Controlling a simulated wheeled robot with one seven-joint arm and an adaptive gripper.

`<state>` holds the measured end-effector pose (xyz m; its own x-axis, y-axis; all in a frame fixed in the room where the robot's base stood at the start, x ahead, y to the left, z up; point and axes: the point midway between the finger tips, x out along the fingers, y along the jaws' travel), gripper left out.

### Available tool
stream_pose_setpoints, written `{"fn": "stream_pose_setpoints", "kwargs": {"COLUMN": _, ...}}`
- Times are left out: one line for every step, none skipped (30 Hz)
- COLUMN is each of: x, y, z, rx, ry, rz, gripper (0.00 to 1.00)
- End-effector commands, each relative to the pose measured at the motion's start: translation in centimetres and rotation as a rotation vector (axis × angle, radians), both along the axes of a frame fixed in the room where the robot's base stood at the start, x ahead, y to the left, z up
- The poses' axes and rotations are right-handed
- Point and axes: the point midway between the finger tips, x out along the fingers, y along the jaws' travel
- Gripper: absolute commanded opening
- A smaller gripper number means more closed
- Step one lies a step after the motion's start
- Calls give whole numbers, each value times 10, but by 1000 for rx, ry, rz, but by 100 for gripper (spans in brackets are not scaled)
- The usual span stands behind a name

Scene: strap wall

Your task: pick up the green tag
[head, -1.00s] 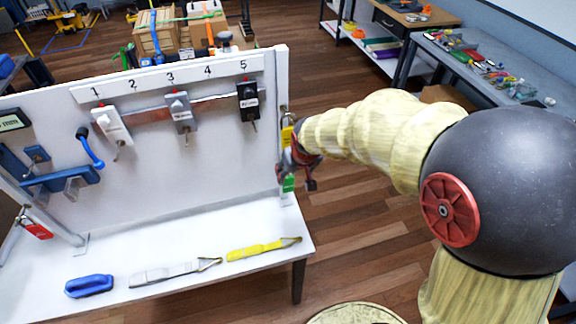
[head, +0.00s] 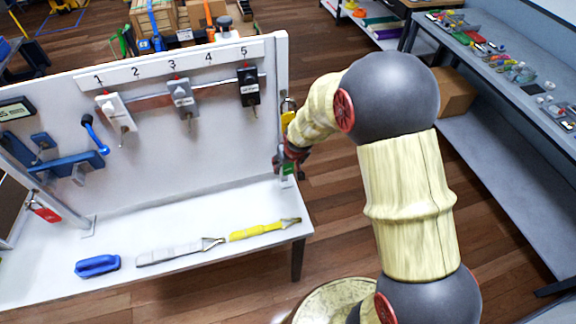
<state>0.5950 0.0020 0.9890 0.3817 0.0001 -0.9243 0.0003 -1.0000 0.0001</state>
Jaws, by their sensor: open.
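The green tag (head: 288,169) hangs low on the right end post of the white strap wall. Only a small part of it shows, at the lower side of my gripper. My gripper (head: 284,163) is at the post, right by the green tag, and looks open. Its fingers are small and dark here, and I cannot tell whether they touch the tag or stand around it. A yellow tag (head: 288,118) with a padlock hangs above it on the same post.
A red tag (head: 46,214) hangs at the left. Blue-grey shelving (head: 480,95) stands at the right, beyond open wooden floor.

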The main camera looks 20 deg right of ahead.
Motion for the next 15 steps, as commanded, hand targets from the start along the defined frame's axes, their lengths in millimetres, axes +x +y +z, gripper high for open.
{"fn": "stream_pose_setpoints", "kwargs": {"x": 2, "y": 0, "z": -4, "rx": 0, "ry": 0, "rz": 0, "gripper": 54}}
{"fn": "stream_pose_setpoints", "kwargs": {"x": 2, "y": 0, "z": -5, "rx": 0, "ry": 0, "rz": 0, "gripper": 54}}
{"fn": "stream_pose_setpoints", "kwargs": {"x": 3, "y": 0, "z": -5, "rx": 0, "ry": -1, "rz": 0, "gripper": 54}}
{"fn": "stream_pose_setpoints", "kwargs": {"x": 3, "y": 0, "z": -5, "rx": 0, "ry": -1, "rz": 0, "gripper": 54}}
{"fn": "stream_pose_setpoints", "kwargs": {"x": 3, "y": 0, "z": -5, "rx": 0, "ry": -1, "rz": 0, "gripper": 54}}
{"fn": "stream_pose_setpoints", "kwargs": {"x": 3, "y": 0, "z": -5, "rx": 0, "ry": -1, "rz": 0, "gripper": 54}}
{"fn": "stream_pose_setpoints", "kwargs": {"x": 3, "y": 0, "z": -4, "rx": 0, "ry": -1, "rz": 0, "gripper": 54}}
{"fn": "stream_pose_setpoints", "kwargs": {"x": 2, "y": 0, "z": -5, "rx": 0, "ry": -1, "rz": 0, "gripper": 54}}
{"fn": "stream_pose_setpoints", "kwargs": {"x": 2, "y": 0, "z": -5, "rx": 0, "ry": -1, "rz": 0, "gripper": 51}}
{"fn": "stream_pose_setpoints", "kwargs": {"x": 2, "y": 0, "z": -5, "rx": 0, "ry": -1, "rz": 0, "gripper": 50}}
{"fn": "stream_pose_setpoints", "kwargs": {"x": 2, "y": 0, "z": -5, "rx": 0, "ry": -1, "rz": 0, "gripper": 48}}
{"fn": "stream_pose_setpoints", "kwargs": {"x": 2, "y": 0, "z": -5, "rx": 0, "ry": 0, "rz": 0, "gripper": 46}}
{"fn": "stream_pose_setpoints", "kwargs": {"x": 2, "y": 0, "z": -5, "rx": 0, "ry": 0, "rz": 0, "gripper": 44}}
{"fn": "stream_pose_setpoints", "kwargs": {"x": 2, "y": 0, "z": -5, "rx": 0, "ry": 0, "rz": 0, "gripper": 42}}
{"fn": "stream_pose_setpoints", "kwargs": {"x": 2, "y": 0, "z": -5, "rx": 0, "ry": 0, "rz": 0, "gripper": 40}}
